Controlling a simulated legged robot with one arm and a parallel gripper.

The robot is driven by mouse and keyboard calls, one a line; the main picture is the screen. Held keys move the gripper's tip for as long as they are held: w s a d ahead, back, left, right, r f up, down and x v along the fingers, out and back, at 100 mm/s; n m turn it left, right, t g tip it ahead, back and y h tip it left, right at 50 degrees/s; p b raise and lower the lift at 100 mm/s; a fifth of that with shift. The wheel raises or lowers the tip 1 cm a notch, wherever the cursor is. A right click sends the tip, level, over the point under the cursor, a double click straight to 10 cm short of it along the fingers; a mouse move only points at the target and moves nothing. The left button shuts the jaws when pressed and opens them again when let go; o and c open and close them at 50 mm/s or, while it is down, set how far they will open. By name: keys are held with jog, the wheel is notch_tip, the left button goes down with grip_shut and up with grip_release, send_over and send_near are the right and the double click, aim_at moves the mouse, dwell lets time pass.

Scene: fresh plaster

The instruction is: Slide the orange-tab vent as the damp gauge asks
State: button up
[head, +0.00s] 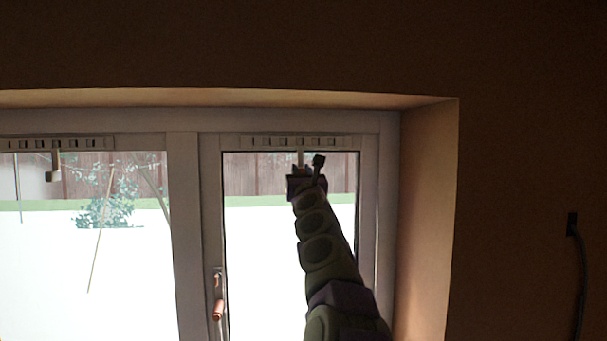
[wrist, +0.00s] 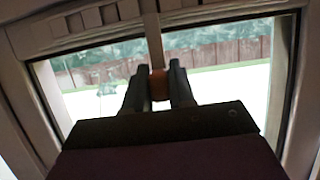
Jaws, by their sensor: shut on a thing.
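The right-hand slotted vent (head: 270,142) runs along the top of the right window sash. A pale stem hangs from it to an orange tab (wrist: 158,87), seen in the wrist view. My gripper (head: 306,168) is just below this vent in the head view. In the wrist view its two dark fingers (wrist: 160,68) stand one on each side of the orange tab, shut on it. The gripper hides the tab in the head view. I cannot tell how far the vent's slots are uncovered. No damp gauge can be made out.
A second slotted vent (head: 85,143) tops the left sash, with a dark hanging tab (head: 53,166). A window handle (head: 218,300) is on the right sash's left side. The deep reveal (head: 425,220) closes the right side. A dark cable (head: 579,270) hangs on the wall.

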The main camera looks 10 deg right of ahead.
jog(key=shift+a, duration=0.45)
grip_shut()
jog(key=shift+d+r, duration=0.1)
jog(key=shift+d, duration=0.95)
jog(key=shift+o, duration=1.4)
grip_release()
jog(key=shift+o, duration=1.4)
jog(key=shift+d, duration=0.4)
jog(key=shift+o, duration=0.3)
jog(key=shift+d, duration=0.25)
jog(key=shift+a, duration=0.1)
jog(key=b+v, duration=1.2)
jog(key=v, duration=0.5)
jog(key=shift+f, duration=0.3)
